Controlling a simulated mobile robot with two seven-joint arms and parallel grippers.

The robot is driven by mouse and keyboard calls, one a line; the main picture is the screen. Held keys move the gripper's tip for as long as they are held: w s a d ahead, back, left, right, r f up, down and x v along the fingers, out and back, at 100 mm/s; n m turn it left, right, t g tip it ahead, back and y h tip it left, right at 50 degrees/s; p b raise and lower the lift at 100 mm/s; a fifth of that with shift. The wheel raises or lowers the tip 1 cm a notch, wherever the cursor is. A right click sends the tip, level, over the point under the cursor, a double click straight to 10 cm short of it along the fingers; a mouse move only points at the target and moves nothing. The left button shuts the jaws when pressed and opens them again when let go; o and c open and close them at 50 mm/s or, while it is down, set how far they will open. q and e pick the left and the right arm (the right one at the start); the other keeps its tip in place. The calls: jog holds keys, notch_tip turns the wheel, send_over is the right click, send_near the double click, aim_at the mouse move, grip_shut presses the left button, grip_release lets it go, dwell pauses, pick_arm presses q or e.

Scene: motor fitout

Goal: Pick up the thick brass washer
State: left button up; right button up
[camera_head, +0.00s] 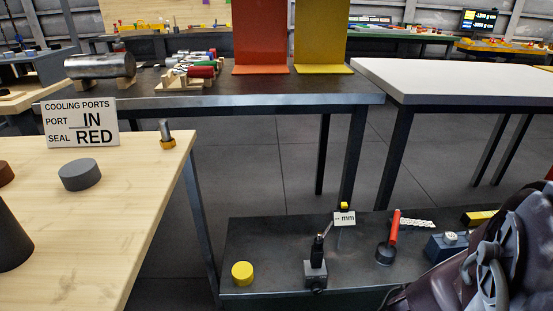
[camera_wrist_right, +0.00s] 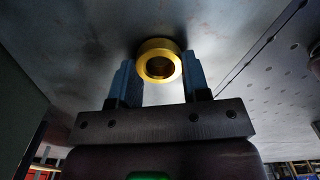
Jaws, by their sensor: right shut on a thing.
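A thick brass washer (camera_wrist_right: 158,45), a gold ring with a round hole, sits between the two blue-grey fingers of my right gripper (camera_wrist_right: 160,66) in the right wrist view. The gripper is shut on it near the fingertips. The washer is close to a dark grey surface (camera_wrist_right: 85,50); I cannot tell whether it touches it. The head view does not show the right gripper's fingers or clearly show this washer. My left gripper is not in view.
In the head view, a low dark bench (camera_head: 270,235) holds a yellow puck (camera_head: 242,274), a dial gauge stand (camera_head: 316,272) and a red-handled tool (camera_head: 392,235). A wooden table (camera_head: 130,210) bears a cooling-ports sign (camera_head: 80,123) and a grey puck (camera_head: 80,175).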

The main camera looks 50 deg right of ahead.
pick_arm(q)
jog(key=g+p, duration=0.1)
jog(key=p, duration=0.3)
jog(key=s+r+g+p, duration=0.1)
jog(key=p, duration=0.3)
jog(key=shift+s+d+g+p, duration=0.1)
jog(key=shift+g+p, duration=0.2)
jog(key=shift+p, duration=0.05)
pick_arm(e)
notch_tip(320, 180, up, 20)
jog(key=shift+f, duration=0.15)
